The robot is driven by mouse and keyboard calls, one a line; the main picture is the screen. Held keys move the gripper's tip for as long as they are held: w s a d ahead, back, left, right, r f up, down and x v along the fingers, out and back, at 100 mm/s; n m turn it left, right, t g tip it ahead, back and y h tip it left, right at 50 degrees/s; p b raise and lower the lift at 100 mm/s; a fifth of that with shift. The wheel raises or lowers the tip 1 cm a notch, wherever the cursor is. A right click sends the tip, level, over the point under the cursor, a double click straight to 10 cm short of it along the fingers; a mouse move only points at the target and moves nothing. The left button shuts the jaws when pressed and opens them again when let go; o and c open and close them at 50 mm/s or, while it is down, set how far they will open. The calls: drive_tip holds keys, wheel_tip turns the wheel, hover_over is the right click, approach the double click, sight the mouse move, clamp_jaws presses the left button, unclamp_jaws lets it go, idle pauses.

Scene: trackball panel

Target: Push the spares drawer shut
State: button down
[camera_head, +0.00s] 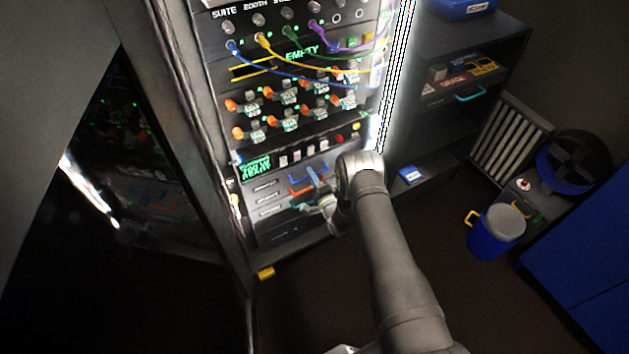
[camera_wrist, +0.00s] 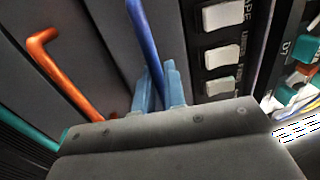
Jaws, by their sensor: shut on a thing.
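A stack of drawers sits low in the rack in the head view, with a blue handle (camera_head: 298,178), an orange handle (camera_head: 299,190) and a teal handle below, partly hidden by my arm. The labels are too small to read, so I cannot tell which drawer is the spares drawer, nor how far any stands out. My gripper (camera_head: 314,176) is at the top drawer. In the wrist view its pale blue fingers (camera_wrist: 160,88) are shut on the blue handle (camera_wrist: 146,40). The orange handle (camera_wrist: 62,72) and teal handle (camera_wrist: 66,136) are to the left, apart from the fingers.
White switches (camera_wrist: 222,56) are close to the right of the fingers in the wrist view. Above the drawers is a panel with cables and knobs (camera_head: 285,96). A dark shelf unit (camera_head: 440,150) stands right of the rack; a blue bucket (camera_head: 492,236) is on the floor.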

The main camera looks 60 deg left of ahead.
drive_tip(key=shift+a, duration=0.85)
drive_tip(key=c, duration=1.6)
unclamp_jaws()
drive_tip(key=shift+c, duration=0.2)
drive_tip(key=shift+d, duration=0.1)
drive_tip(key=d+f, duration=0.3)
drive_tip(key=d, duration=1.4)
drive_tip(key=shift+f, duration=0.2)
drive_tip(key=shift+a, duration=0.1)
drive_tip(key=a+r, duration=0.1)
drive_tip(key=a, duration=0.4)
drive_tip(key=a+r, duration=0.1)
drive_tip(key=a, duration=0.5)
drive_tip(key=a+r, duration=0.1)
drive_tip(key=a, duration=0.5)
drive_tip(key=shift+r, duration=0.2)
